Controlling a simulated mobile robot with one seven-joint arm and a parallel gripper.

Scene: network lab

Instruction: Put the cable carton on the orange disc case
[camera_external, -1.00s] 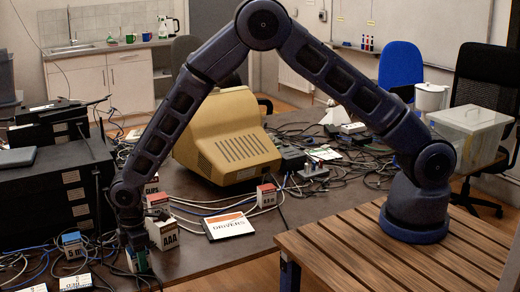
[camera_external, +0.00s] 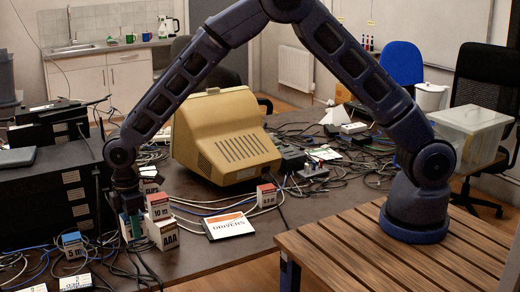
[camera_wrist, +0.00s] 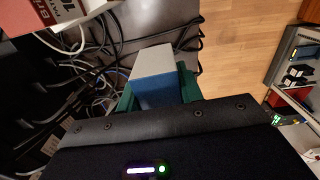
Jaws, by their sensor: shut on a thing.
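My gripper (camera_external: 131,228) is at the left of the table, its green fingers shut on a small blue-and-white carton. In the wrist view this carton (camera_wrist: 157,88) sits between the fingers, its blue side close to the palm; in the external view my fingers mostly hide it. It is raised above the cables, beside the AAA box (camera_external: 163,236). The orange disc case (camera_external: 230,226), white with an orange band and the word DRIVERS, lies flat on the table to the right, with nothing on it.
A red-topped 10 m carton (camera_external: 158,208) stands just right of my gripper. A blue-topped 5 m carton (camera_external: 73,246) stands to the left, and a red-topped carton (camera_external: 267,196) beyond the case. A beige monitor (camera_external: 225,135) stands behind. Loose cables cover much of the table.

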